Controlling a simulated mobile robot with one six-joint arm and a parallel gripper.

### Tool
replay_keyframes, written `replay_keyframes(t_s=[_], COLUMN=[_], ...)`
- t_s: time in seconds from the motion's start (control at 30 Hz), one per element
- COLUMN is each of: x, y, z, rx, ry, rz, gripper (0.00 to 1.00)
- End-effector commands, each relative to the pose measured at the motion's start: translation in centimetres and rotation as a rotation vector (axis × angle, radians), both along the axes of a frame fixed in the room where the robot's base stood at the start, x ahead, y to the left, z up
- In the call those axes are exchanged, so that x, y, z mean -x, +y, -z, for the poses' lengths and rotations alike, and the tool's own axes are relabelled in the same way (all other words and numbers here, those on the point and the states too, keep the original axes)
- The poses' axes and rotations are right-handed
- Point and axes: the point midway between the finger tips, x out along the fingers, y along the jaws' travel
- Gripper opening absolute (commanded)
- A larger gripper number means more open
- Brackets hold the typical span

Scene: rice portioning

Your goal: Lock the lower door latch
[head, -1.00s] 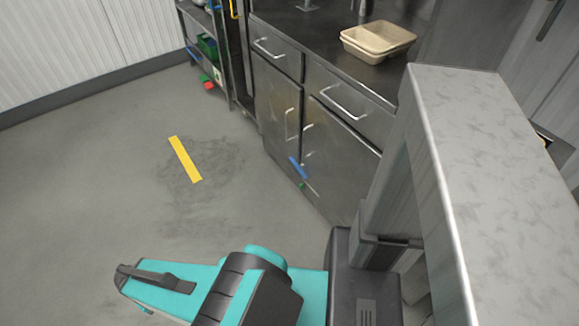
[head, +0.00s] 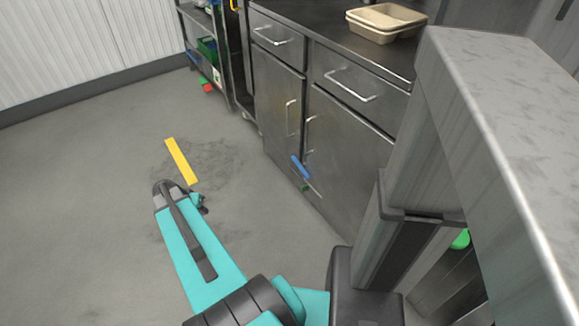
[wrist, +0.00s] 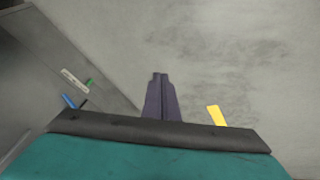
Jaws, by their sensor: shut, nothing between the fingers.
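A short blue lever (head: 299,166) shows low on the front of the steel cabinet (head: 345,165), near the seam between its two doors. A small green mark (head: 305,188) is just below it. I take these for the lower latch; its exact setting is too small to tell. In the wrist view the blue lever (wrist: 68,101), the green mark (wrist: 89,83) and a pale strip (wrist: 73,79) are at the left. My gripper (wrist: 158,76) is shut and empty, pointing over bare floor, apart from the latch. In the head view my arm extends left of the cabinet.
The cabinet has upright door handles (head: 290,117) and drawer handles above. A beige tray (head: 384,24) stands on its top. A wheeled shelf rack (head: 208,50) is at the back. A yellow floor strip (head: 181,161) lies on open floor. A grey block-like surface (head: 500,130) fills the right.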

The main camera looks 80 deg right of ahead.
Motion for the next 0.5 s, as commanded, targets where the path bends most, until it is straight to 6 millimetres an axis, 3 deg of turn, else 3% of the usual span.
replay_keyframes(t_s=[0.1, 0.27, 0.5], x=[2.2, 6.0, 13.1], y=[-5.1, -11.1, -19.4], z=[0.1, -0.9, -2.9], rx=[0.073, 0.172, 0.329], ry=[-0.040, -0.089, -0.162], rz=[0.122, 0.279, 0.509], gripper=[0.00, 0.00, 0.00])
